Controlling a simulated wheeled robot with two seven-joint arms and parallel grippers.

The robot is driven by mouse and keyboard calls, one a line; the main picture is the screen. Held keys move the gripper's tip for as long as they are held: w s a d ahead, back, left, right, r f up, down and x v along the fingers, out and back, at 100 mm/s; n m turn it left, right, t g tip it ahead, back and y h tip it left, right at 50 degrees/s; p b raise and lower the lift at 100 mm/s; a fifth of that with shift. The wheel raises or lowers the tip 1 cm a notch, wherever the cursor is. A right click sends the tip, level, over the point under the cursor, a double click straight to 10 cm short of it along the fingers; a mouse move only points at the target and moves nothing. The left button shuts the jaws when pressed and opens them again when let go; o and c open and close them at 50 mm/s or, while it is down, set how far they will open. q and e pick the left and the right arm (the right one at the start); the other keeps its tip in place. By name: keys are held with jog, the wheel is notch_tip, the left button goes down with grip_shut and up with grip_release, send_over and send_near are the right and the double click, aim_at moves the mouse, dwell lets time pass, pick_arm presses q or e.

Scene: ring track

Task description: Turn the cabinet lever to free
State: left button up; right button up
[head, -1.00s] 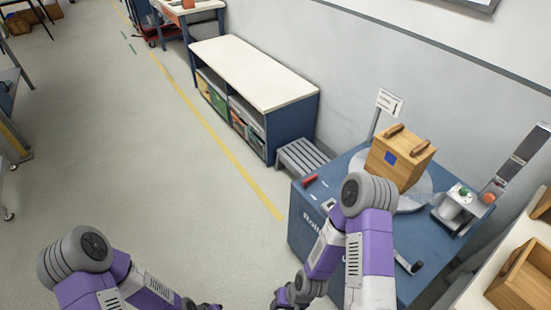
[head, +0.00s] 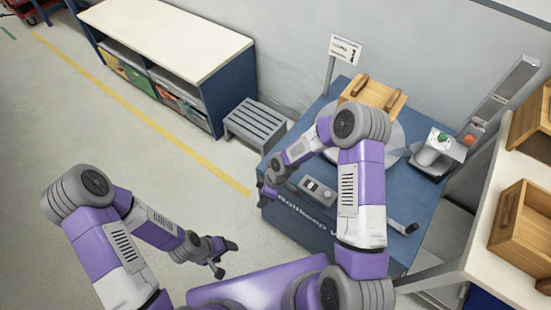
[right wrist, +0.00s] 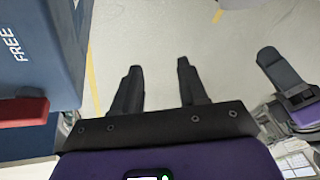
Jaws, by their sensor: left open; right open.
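The blue cabinet (head: 418,205) stands at the right in the head view, with a round grey turntable on top. In the right wrist view the cabinet (right wrist: 40,50) fills the upper left, with the word FREE on it. A red lever (right wrist: 22,112) is at its lower edge there. In the head view my right arm hides the lever. My right gripper (head: 266,194) is at the cabinet's near left corner. Its fingers (right wrist: 159,67) are open and empty, beside the lever and apart from it. My left gripper (head: 226,257) is open and empty over the floor.
A wooden box (head: 372,93) with two handles sits on the turntable. A black crank handle (head: 404,228) is at the cabinet's right front. A grey slatted step (head: 255,123) stands left of the cabinet. A bench with wooden crates (head: 525,225) is at the right. Floor at left is clear.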

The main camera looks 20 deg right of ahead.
jog(key=w+d+r+n+h, duration=0.1)
jog(key=w+d+r+n, duration=0.1)
jog(key=w+n, duration=0.2)
jog(key=w+d+r+n+h+b, duration=0.1)
jog(key=w+d+r+n+h, duration=0.1)
jog(key=w+d+r+n, duration=0.1)
jog(key=w+d+r+n+h, duration=0.1)
jog(key=w+d+r+n, duration=0.1)
jog(key=w+n, duration=0.3)
jog(key=shift+w+d+r+n+b, duration=0.15)
jog(key=shift+w+r+n+b, duration=0.1)
jog(key=shift+w, duration=0.2)
jog(key=shift+w+d+r+n+b, duration=0.15)
jog(key=shift+w+r, duration=0.1)
jog(key=shift+w, duration=0.2)
notch_tip(320, 180, down, 7)
jog(key=shift+f+b, duration=0.15)
jog(key=shift+b, duration=1.1)
grip_shut()
